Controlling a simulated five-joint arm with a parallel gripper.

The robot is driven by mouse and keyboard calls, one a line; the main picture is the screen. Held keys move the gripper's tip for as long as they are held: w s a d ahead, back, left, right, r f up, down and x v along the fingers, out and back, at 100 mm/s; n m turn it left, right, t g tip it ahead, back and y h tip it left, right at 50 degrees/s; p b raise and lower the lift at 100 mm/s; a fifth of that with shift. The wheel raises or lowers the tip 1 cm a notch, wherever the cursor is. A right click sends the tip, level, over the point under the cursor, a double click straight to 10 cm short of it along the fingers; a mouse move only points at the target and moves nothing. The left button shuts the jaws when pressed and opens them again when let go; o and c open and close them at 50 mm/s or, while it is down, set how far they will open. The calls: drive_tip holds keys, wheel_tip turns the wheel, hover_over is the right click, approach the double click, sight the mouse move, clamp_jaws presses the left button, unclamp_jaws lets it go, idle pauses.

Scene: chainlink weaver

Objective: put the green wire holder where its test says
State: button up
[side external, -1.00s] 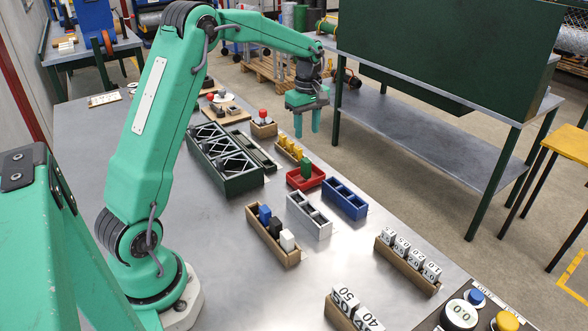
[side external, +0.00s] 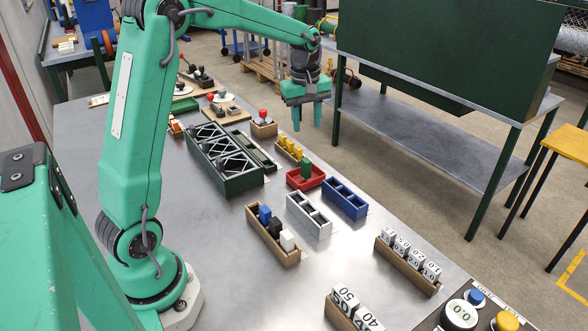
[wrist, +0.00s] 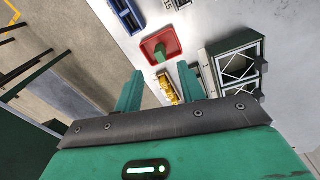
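The green wire holder (side external: 306,168) stands upright in the red tray (side external: 320,182), which is right of the middle of the table. In the wrist view the holder (wrist: 160,54) shows inside the red tray (wrist: 174,40), beyond my fingertips. My gripper (side external: 308,124) is open and empty, pointing down high above the table's far right edge, behind the red tray. In the wrist view its two fingers are well apart with nothing between them. I see no test readout that I can tie to the holder.
A blue tray (side external: 345,198) and a grey tray (side external: 309,214) with compartments stand in front of the red tray. A wooden box of yellow pieces (side external: 289,146) is behind it. A dark green crate (side external: 225,160) stands left. A dial panel (side external: 470,315) is at the front right.

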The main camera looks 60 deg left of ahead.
drive_tip(key=s+d+r+m+t, duration=0.2)
drive_tip(key=s+d+r+m, duration=0.5)
drive_tip(key=s, duration=0.4)
drive_tip(key=s+d+f+m+t, duration=0.1)
drive_tip(key=s+d+m, duration=0.2)
drive_tip(key=s, duration=0.3)
drive_tip(key=s+d+f+m+t, duration=0.1)
drive_tip(key=s+d+m, duration=0.2)
drive_tip(key=s+m, duration=0.2)
drive_tip(key=shift+s+d+f+t, duration=0.3)
drive_tip(key=shift+s+d+t, duration=0.1)
drive_tip(key=shift+s, duration=0.2)
